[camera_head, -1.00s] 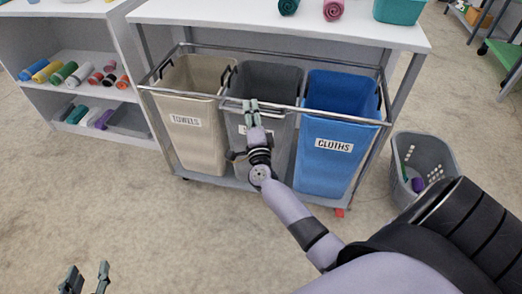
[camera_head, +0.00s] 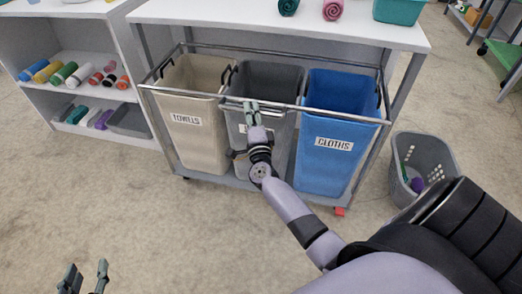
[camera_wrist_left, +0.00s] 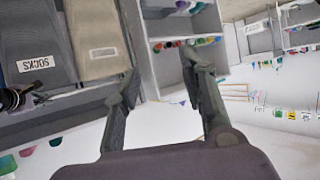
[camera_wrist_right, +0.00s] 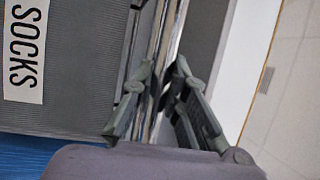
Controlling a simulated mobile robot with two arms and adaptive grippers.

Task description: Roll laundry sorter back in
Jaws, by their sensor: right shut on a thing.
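The laundry sorter is a metal-framed cart with a front rail (camera_head: 335,114). It holds a beige bin labelled TOWELS (camera_head: 190,95), a grey middle bin (camera_head: 270,80) and a blue bin labelled CLOTHS (camera_head: 335,165). The sorter stands under the white table. My right gripper (camera_head: 251,106) is shut on the front rail at the grey bin; the right wrist view shows the rail (camera_wrist_right: 160,75) between its fingers and the SOCKS label (camera_wrist_right: 24,50). My left gripper (camera_head: 84,272) is open and empty, low at the left, away from the sorter.
A white table (camera_head: 230,14) with rolled towels and a teal bin (camera_head: 398,11) stands over the sorter. A white shelf (camera_head: 70,92) with rolled cloths is at the left. A grey laundry basket (camera_head: 424,152) stands on the floor at the right. The front floor is clear.

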